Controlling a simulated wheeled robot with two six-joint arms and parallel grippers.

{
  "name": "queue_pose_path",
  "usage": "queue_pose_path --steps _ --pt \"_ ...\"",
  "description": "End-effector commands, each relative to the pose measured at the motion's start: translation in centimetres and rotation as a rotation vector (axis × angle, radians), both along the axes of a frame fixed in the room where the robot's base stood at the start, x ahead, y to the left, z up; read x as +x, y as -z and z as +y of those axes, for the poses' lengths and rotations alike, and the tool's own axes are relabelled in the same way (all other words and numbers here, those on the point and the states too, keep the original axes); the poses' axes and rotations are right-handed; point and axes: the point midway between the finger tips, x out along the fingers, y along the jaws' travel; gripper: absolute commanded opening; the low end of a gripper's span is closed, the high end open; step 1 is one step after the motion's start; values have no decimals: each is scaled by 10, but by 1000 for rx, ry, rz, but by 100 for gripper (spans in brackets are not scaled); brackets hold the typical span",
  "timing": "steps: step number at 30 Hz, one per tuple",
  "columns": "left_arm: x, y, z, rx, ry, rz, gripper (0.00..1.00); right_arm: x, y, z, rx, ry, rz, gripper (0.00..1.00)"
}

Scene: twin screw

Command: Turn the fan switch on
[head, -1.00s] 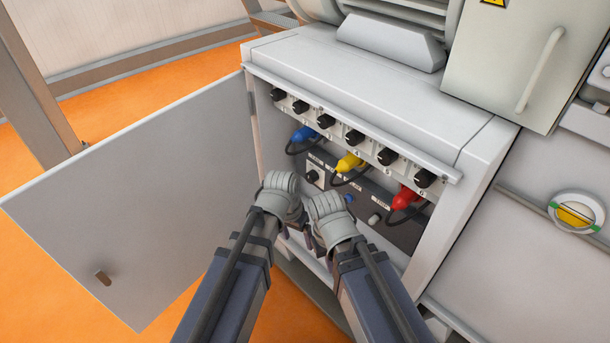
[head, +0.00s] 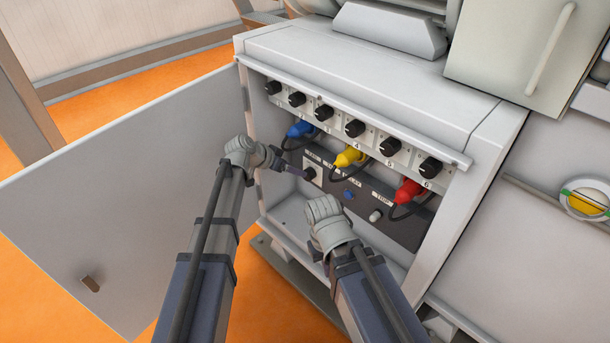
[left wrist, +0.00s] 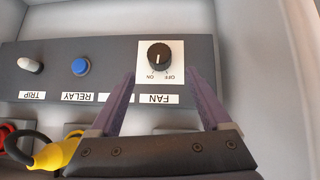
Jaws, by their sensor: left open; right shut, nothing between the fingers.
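The fan switch is a black round knob on a white plate, marked ON and OFF. It shows in the left wrist view (left wrist: 159,57), upside down, above the FAN label (left wrist: 155,99). A pale mark on the knob looks roughly vertical; I cannot tell its setting surely. In the head view the knob (head: 309,174) is at the left end of the dark panel. My left gripper (left wrist: 161,76) is open, its purple fingers either side of the knob's line, tips just short of it. It also shows in the head view (head: 296,170). My right gripper (head: 323,210) is shut and empty, apart from the panel.
A blue button (head: 349,195) and a pale toggle (head: 375,215) share the panel. Blue (head: 300,129), yellow (head: 349,156) and red (head: 409,190) plugs with cables hang above it, under several black knobs. The open cabinet door (head: 130,190) is left of my left arm.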

Motion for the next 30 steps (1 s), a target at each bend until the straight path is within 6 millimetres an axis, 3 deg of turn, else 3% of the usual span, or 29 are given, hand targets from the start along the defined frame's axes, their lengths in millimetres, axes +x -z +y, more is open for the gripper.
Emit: queue_pose_path --steps 18,28,30 --pt "32 54 -39 2 1 3 82 0 53 0 0 8 -2 0" --pt "34 55 -43 2 0 3 82 0 54 0 1 8 -3 0" --pt "34 55 -43 2 0 3 75 0 54 0 1 8 -3 0"
